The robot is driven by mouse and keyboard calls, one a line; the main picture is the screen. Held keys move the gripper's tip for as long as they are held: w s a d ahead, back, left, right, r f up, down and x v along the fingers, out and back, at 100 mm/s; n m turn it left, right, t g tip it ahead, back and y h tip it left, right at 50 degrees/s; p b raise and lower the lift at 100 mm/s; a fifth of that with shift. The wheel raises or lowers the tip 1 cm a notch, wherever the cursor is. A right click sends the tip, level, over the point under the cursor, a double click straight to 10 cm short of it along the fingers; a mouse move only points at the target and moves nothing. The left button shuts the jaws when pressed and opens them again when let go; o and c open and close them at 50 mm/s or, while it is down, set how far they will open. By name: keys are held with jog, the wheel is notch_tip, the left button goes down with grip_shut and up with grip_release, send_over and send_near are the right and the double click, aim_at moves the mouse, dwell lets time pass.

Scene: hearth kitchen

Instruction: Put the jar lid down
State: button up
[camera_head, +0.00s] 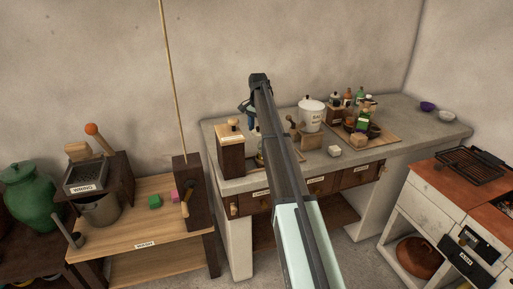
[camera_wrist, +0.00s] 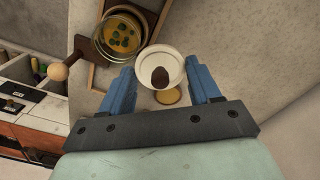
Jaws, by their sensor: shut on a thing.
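My gripper (camera_wrist: 162,88) shows in the wrist view with its two blue fingers shut on a round white piece with a dark brown middle, the jar lid (camera_wrist: 176,62). In the head view my gripper (camera_head: 247,106) is above the left part of the stone counter; the lid cannot be made out there. In the wrist view an open round glass vessel (camera_wrist: 122,38) with green bits inside lies up and left of the lid, beside a wooden frame. A small golden disc (camera_wrist: 168,96) shows just below the lid; what it belongs to is unclear.
The stone counter (camera_head: 440,128) holds a dark box with a pale top (camera_head: 231,135), a white canister (camera_head: 312,112), a pale cube (camera_head: 334,151) and several bottles. Two small bowls (camera_head: 427,106) stand at the right. My arm hides part of the counter.

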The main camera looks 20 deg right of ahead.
send_near(256, 148)
jog(key=shift+f, duration=3.2)
jog(key=shift+f, duration=0.1)
jog(key=o, duration=1)
notch_tip(256, 148, up, 12)
jog(key=shift+r, duration=0.1)
